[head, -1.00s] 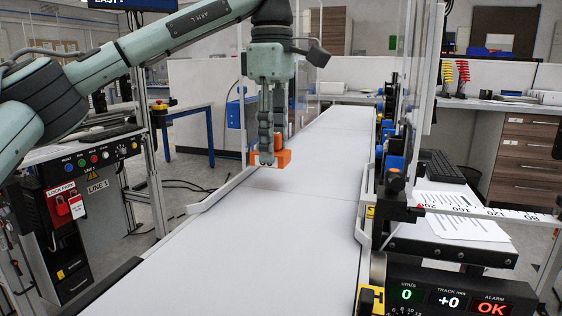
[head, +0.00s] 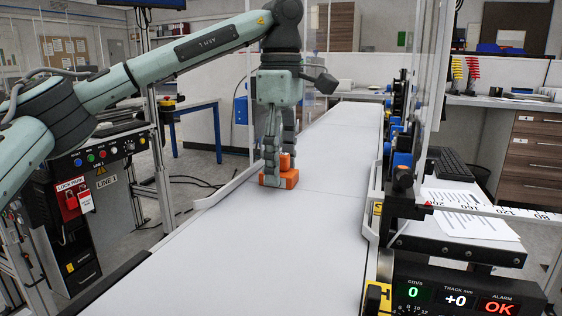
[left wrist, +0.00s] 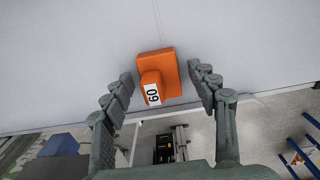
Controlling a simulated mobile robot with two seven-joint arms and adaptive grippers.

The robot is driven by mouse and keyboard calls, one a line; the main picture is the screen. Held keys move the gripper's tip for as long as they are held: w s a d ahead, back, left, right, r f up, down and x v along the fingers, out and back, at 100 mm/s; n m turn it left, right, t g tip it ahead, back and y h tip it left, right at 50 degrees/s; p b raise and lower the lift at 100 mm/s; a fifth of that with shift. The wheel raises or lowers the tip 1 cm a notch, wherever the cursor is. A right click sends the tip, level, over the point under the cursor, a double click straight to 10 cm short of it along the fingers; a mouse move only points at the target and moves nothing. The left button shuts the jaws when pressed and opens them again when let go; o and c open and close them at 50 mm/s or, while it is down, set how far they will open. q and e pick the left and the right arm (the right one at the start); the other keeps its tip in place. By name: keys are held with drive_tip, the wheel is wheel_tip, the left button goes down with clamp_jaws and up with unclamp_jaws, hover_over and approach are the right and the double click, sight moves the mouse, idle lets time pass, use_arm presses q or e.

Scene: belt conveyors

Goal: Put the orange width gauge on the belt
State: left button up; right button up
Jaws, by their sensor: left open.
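The orange width gauge (head: 290,179) is a block with a raised upright part and rests on the white belt (head: 290,240), near its left side. The left wrist view shows the gauge (left wrist: 170,68) from above with a white label reading 60. My left gripper (head: 272,180) points down at the gauge and partly hides it in the head view. In the left wrist view its two fingers (left wrist: 160,83) are spread, one on each side of the gauge, with visible gaps. My right gripper is not in view.
A low rail (head: 228,187) runs along the belt's left edge. Guards and blue-fitted hardware (head: 400,160) line the right edge. A display (head: 465,298) at front right reads 0, +0 and OK. The belt in front of and behind the gauge is clear.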

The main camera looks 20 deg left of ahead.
sight(282, 155)
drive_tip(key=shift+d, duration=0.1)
use_arm(q)
drive_tip(key=shift+r, duration=0.3)
wheel_tip(282, 155, up, 12)
drive_tip(key=shift+f, duration=0.2)
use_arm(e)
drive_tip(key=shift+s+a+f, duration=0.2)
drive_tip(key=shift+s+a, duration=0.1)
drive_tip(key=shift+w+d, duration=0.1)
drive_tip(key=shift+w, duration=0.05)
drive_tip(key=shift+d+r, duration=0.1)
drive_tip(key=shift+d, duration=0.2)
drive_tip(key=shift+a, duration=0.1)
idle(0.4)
